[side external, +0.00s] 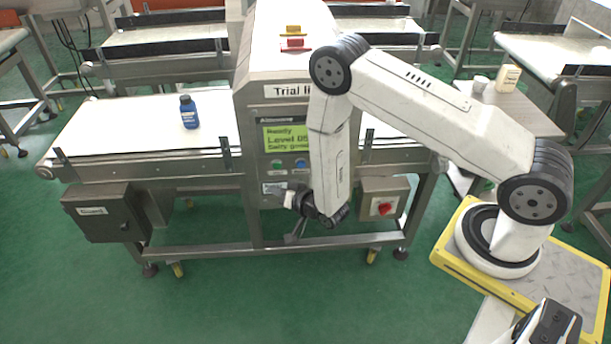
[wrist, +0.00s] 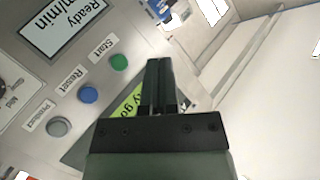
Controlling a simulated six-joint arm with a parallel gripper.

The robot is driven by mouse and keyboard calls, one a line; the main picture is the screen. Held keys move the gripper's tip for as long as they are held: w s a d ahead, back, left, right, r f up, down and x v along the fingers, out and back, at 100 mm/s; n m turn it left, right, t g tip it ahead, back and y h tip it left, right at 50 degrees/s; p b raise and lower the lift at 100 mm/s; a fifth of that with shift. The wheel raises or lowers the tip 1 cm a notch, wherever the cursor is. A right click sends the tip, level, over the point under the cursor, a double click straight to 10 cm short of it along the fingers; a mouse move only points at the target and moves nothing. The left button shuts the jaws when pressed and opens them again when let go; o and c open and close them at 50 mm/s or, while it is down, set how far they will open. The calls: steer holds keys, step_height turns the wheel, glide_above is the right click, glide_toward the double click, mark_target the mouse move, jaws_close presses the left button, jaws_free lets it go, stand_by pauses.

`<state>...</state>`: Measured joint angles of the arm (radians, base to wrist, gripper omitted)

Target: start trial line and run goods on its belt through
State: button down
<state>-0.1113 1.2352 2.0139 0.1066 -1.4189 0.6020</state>
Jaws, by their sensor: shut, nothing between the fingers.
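The trial line machine (side external: 290,75) stands in the middle of the side view, with a lit green screen (side external: 283,139) whose first line reads Ready. In the wrist view, a tilted panel shows a green Start button (wrist: 118,61), a blue Reset button (wrist: 88,94) and a grey Product button (wrist: 58,126). My gripper (wrist: 160,64) is shut and empty. Its tips appear to the right of Start, with no contact visible. In the side view my arm partly covers the machine's front. A blue bottle (side external: 189,112) stands upright on the left belt (side external: 125,122).
A red emergency stop (side external: 293,43) sits on top of the machine. A red switch (side external: 385,208) is on a grey box at lower right. A grey cabinet (side external: 105,215) hangs at lower left. A cream container (side external: 508,77) stands on a side table (side external: 525,115).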

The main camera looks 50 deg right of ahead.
mark_target(277, 165)
steer(key=shift+s+f+m+t, duration=0.3)
steer(key=shift+s+f+t, duration=0.4)
steer(key=shift+f, duration=0.25)
steer(key=shift+w, duration=0.1)
steer(key=shift+w+d, duration=3.05)
